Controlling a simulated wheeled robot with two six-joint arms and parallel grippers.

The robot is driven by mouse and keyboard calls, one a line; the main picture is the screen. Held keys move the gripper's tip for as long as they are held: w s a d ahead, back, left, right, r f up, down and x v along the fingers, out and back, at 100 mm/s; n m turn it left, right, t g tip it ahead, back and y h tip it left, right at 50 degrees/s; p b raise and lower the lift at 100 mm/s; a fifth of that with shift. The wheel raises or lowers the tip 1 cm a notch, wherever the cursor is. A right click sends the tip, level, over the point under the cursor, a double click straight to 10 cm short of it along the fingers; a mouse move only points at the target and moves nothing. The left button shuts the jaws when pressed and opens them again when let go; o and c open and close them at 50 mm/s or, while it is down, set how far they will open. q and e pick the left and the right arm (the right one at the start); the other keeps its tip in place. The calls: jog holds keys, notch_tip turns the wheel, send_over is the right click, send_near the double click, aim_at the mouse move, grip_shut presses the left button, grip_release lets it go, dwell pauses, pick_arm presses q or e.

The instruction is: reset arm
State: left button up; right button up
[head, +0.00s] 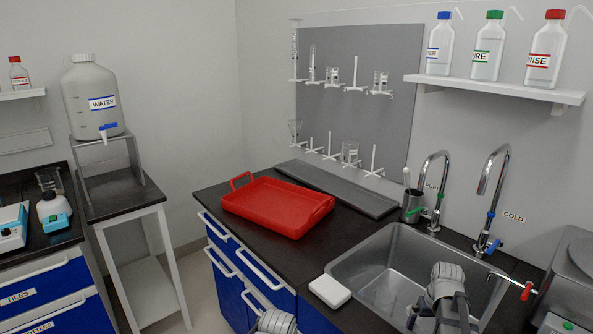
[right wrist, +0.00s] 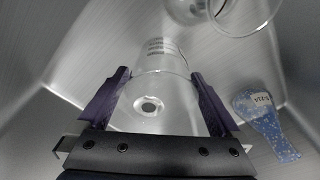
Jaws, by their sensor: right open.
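My right gripper (head: 437,318) reaches down into the steel sink (head: 362,268) in the head view. In the right wrist view its two dark fingers (right wrist: 160,76) are apart, one on each side of a clear glass vessel (right wrist: 158,88) with printed markings. The gripper is open; I cannot tell whether either finger touches the glass. My left arm shows only as a grey link at the bottom edge of the head view, and its gripper is out of sight.
More clear glassware (right wrist: 232,10) and a blue speckled labelled item (right wrist: 266,124) lie in the sink. Two taps (head: 490,195) stand behind it. A red tray (head: 275,207) and a white block (head: 329,291) are on the black counter left of the sink.

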jog(key=shift+w+f+b, duration=0.1)
jog(key=shift+f+b, duration=0.2)
jog(key=shift+f, duration=0.35)
pick_arm(q)
jog(key=shift+f, duration=0.65)
jog(key=shift+r, duration=0.1)
pick_arm(e)
jog(key=shift+r, duration=0.1)
notch_tip(320, 180, up, 12)
jog(key=s+r+p, duration=0.1)
jog(key=s+p, duration=0.1)
jog(key=p, duration=1.1)
jog(key=f+b, duration=0.4)
jog(key=w+f+b, duration=0.1)
jog(key=f+b, duration=0.3)
jog(key=f, duration=0.1)
jog(key=w+f+b, duration=0.1)
jog(key=f+b, duration=0.3)
jog(key=b, duration=0.1)
jog(key=shift+f, duration=0.2)
pick_arm(q)
notch_tip(320, 180, up, 11)
jog(key=p, duration=1.1)
pick_arm(e)
notch_tip(320, 180, up, 11)
jog(key=shift+r, duration=0.15)
